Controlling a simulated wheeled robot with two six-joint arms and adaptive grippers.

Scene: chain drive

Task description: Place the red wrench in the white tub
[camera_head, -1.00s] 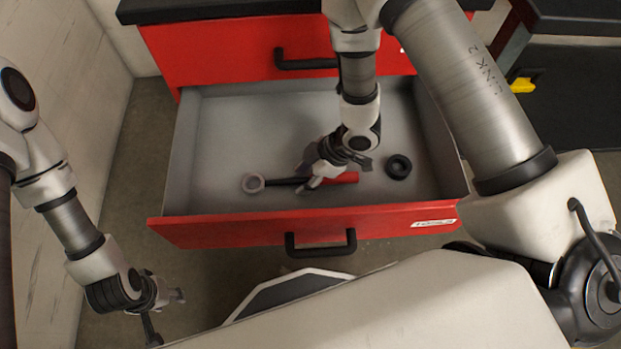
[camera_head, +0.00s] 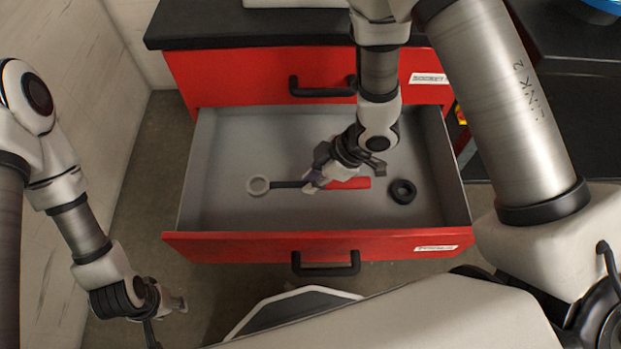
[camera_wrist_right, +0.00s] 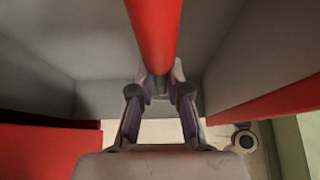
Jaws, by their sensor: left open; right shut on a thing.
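The red wrench, with a red handle (camera_head: 350,184), dark shank and grey ring end (camera_head: 258,186), is over the open drawer's floor. My right gripper (camera_head: 316,184) is shut on the wrench near its middle. In the right wrist view the red handle (camera_wrist_right: 153,35) runs between the two fingers (camera_wrist_right: 160,88). Whether the wrench is clear of the drawer floor is hard to tell. My left gripper (camera_head: 168,318) is open and empty at the lower left, outside the drawer. A white object (camera_head: 295,3) at the top edge, on the cabinet, may be the white tub; most is cut off.
The open drawer (camera_head: 220,242) has grey walls around the wrench. A black ring (camera_head: 403,191) lies in it to the right of the wrench. Another red drawer (camera_head: 230,85) is shut above it, under the black cabinet top (camera_head: 215,25). A dark bench (camera_head: 580,75) stands at the right.

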